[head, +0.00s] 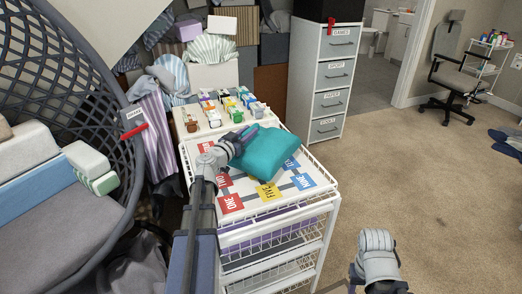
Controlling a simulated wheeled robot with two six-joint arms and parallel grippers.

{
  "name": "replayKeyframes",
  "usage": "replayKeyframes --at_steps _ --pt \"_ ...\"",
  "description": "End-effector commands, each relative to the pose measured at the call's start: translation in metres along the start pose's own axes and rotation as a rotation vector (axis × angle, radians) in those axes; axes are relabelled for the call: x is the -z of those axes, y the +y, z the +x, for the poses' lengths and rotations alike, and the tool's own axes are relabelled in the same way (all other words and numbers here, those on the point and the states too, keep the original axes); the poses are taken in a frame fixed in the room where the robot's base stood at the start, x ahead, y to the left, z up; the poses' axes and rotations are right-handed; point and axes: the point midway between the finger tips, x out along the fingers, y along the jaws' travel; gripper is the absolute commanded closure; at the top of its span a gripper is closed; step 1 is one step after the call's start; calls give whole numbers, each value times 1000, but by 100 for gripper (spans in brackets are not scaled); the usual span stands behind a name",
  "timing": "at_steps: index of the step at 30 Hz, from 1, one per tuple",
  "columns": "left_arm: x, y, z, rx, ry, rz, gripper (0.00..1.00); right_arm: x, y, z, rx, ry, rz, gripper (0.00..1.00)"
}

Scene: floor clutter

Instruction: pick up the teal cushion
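The teal cushion (270,153) is over the top of a white wire cart (279,232), among coloured number cards. Whether it rests on the cart top or is slightly raised, I cannot tell. My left gripper (243,138) is at the cushion's left edge and appears to touch it. Its fingertips are partly hidden against the cushion, so its grip is unclear. My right gripper (374,256) is low at the bottom right, over the carpet and away from the cushion. Its fingers do not show clearly.
Several small items (227,105) stand on the white surface behind the cushion. A white drawer unit (329,75) stands behind the cart. A dark woven chair (70,140) fills the left side. Open carpet (430,190) lies to the right, with an office chair (452,75) beyond.

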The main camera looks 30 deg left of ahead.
Motion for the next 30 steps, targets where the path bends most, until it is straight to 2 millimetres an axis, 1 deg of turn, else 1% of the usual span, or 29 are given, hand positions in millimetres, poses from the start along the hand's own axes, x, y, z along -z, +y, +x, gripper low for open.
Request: replayKeyframes --at_steps 1,7,30 --pt "0 0 0 0 0 0 78 0 0 0 0 0 0 50" --pt "0 0 0 0 0 0 100 0 0 0 0 0 0 50" --pt "0 0 0 0 0 0 100 0 0 0 0 0 0 50"
